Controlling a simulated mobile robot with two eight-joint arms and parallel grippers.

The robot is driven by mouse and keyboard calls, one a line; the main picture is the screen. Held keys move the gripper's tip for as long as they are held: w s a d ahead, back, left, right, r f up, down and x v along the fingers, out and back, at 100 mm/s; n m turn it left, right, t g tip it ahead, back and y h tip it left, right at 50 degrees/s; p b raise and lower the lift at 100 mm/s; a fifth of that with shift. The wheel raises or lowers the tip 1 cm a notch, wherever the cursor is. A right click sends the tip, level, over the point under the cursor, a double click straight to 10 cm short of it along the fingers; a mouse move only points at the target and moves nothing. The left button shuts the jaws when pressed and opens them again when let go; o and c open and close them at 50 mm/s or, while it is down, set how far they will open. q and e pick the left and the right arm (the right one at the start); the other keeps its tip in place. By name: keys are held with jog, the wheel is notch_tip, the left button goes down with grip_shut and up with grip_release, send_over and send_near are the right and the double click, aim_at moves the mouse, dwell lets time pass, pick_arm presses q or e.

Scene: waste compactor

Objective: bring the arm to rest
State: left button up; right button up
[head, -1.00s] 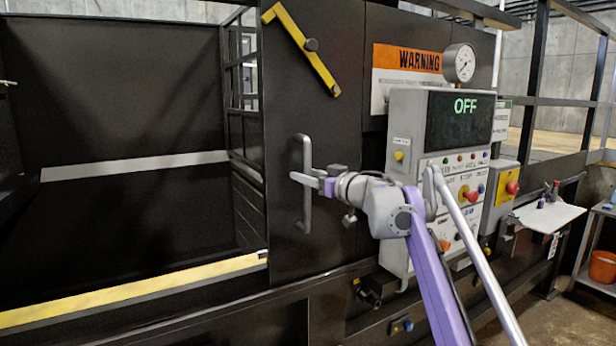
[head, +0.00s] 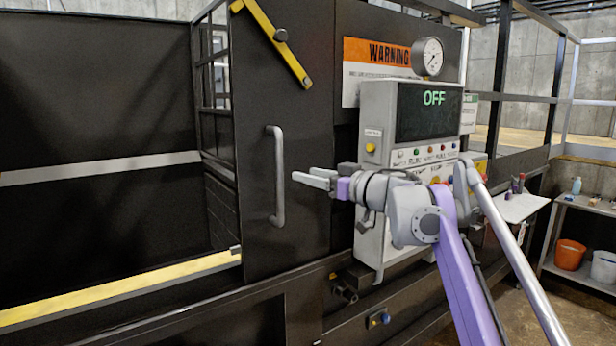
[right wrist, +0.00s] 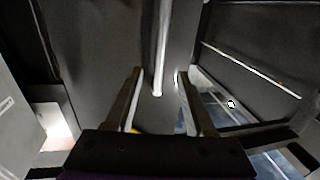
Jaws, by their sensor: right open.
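My right gripper (head: 312,179) is open and empty in the head view, pointing left in front of the black door panel (head: 305,120). The door's grey vertical handle (head: 277,176) is just left of the fingertips, with a visible gap between them. In the right wrist view the two fingers of my right gripper (right wrist: 158,90) are spread apart. The pale handle (right wrist: 162,45) shows ahead, in line with the space between them. My left gripper is in neither current view.
A yellow latch bar (head: 272,42) crosses the door's top. The dark compactor opening with a yellow sill (head: 120,290) is at left. A shelf with buckets (head: 570,254) is at far right.

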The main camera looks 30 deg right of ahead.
jog(key=shift+w, duration=0.1)
dwell(0.3)
jog(key=s+a+f+m+g+h, duration=0.2)
jog(key=s+f+h, duration=0.15)
jog(key=f, duration=0.45)
jog(key=s+a+f+m+g+h, duration=0.1)
jog(key=s+a+f+m+h, duration=0.2)
jog(key=f, duration=0.6)
jog(key=s+a+f+m+g+h, duration=0.1)
jog(key=s+a+f+g+h, duration=0.2)
jog(key=f, duration=0.5)
jog(key=s+a+f+n+g+y, duration=0.1)
jog(key=s+a+f+g, duration=0.1)
jog(key=s+a+f, duration=0.2)
jog(key=s+a+f+n+g+y, duration=0.1)
jog(key=s+a+f, duration=0.4)
jog(key=s+f, duration=0.5)
jog(key=s+a+f+n+g+y, duration=0.1)
jog(key=s+a+f+g+y, duration=0.2)
jog(key=s+f, duration=0.4)
notch_tip(320, 180, down, 4)
jog(key=shift+s+a+f, duration=0.15)
jog(key=shift+a, duration=0.6)
jog(key=shift+y, duration=0.25)
